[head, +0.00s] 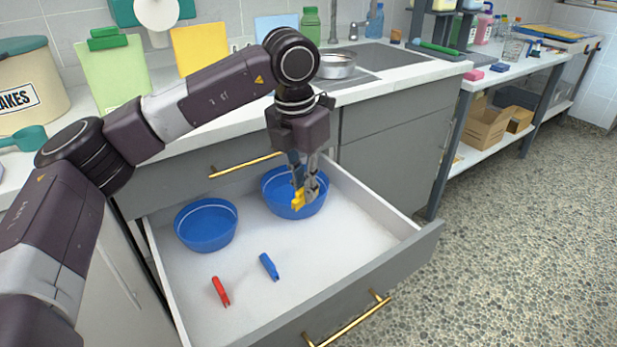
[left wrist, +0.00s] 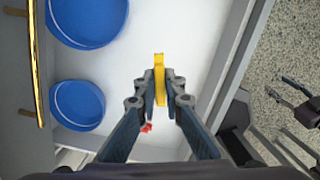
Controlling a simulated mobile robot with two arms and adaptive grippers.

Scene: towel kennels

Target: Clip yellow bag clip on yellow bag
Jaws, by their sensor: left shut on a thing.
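My left gripper (head: 305,190) is shut on the yellow bag clip (head: 298,199) and holds it above the open drawer, in front of the right blue bowl. The clip (left wrist: 160,78) also shows between the fingertips in the left wrist view. The yellow bag (head: 200,50) stands upright on the counter at the back, left of my gripper, with its lower part hidden behind my arm. My right gripper (left wrist: 296,96) shows at the right edge of the left wrist view, its fingers apart and empty, over the floor.
The drawer (head: 325,245) holds two blue bowls (head: 206,238), a red clip (head: 221,291) and a blue clip (head: 269,267). On the counter stand a green bag (head: 112,78) with a green clip (head: 107,39), and a light blue bag (head: 272,27). A canister (head: 30,85) stands at far left.

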